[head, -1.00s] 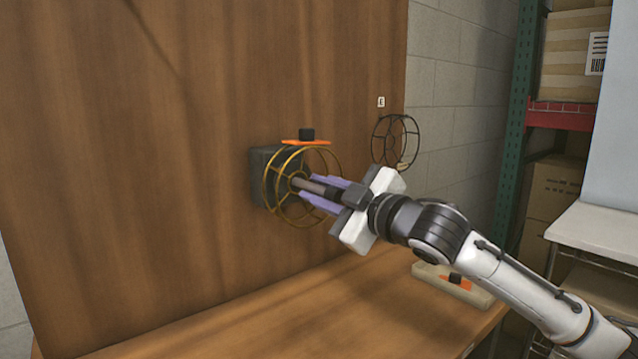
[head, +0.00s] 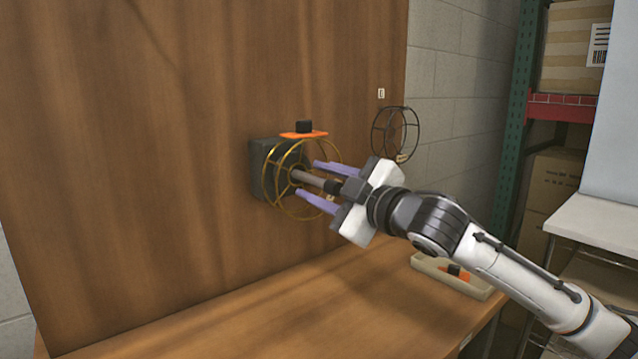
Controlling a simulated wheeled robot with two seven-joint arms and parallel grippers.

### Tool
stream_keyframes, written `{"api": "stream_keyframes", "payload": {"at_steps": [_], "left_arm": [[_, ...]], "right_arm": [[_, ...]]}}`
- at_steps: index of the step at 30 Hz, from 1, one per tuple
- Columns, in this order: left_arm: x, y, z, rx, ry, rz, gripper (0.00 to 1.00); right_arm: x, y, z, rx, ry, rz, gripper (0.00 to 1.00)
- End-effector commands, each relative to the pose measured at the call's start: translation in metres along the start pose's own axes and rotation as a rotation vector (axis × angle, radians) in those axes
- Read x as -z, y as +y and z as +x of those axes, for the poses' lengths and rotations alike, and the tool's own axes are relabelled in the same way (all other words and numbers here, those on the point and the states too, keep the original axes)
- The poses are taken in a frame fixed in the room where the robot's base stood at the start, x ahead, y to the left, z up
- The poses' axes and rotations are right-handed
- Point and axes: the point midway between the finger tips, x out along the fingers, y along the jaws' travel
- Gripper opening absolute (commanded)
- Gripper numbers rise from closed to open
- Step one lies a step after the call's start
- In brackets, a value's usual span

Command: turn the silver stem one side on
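The silver stem (head: 311,180) is a short grey rod. It sticks out through the middle of a gold spoked wheel cage (head: 275,160) in front of a dark box on the upright wooden panel. My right gripper (head: 308,181) points at the box, its two purple fingers spread on either side of the stem with gaps showing. It is open and appears not to grip the stem. The stem's outer end runs back between the fingers toward the palm. My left gripper is out of view.
An orange plate with a black knob (head: 304,128) sits on top of the dark box (head: 260,172). A black wheel cage (head: 376,130) is on the panel's right edge. A pale tray (head: 480,291) with an orange and black part lies on the wooden table (head: 290,320). Shelves stand at right.

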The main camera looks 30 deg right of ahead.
Motion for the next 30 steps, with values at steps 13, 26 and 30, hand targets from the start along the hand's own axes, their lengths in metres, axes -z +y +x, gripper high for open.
{"api": "stream_keyframes", "payload": {"at_steps": [13, 26, 30], "left_arm": [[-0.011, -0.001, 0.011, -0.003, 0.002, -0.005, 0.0], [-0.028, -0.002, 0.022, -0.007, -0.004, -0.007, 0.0], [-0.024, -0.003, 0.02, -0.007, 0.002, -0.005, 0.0]], "right_arm": [[-0.005, -0.003, -0.037, 0.001, -0.005, -0.002, 0.39], [-0.002, -0.003, -0.079, 0.003, -0.001, 0.0, 0.39], [0.0, -0.001, -0.093, 0.001, 0.002, 0.006, 0.39]]}}
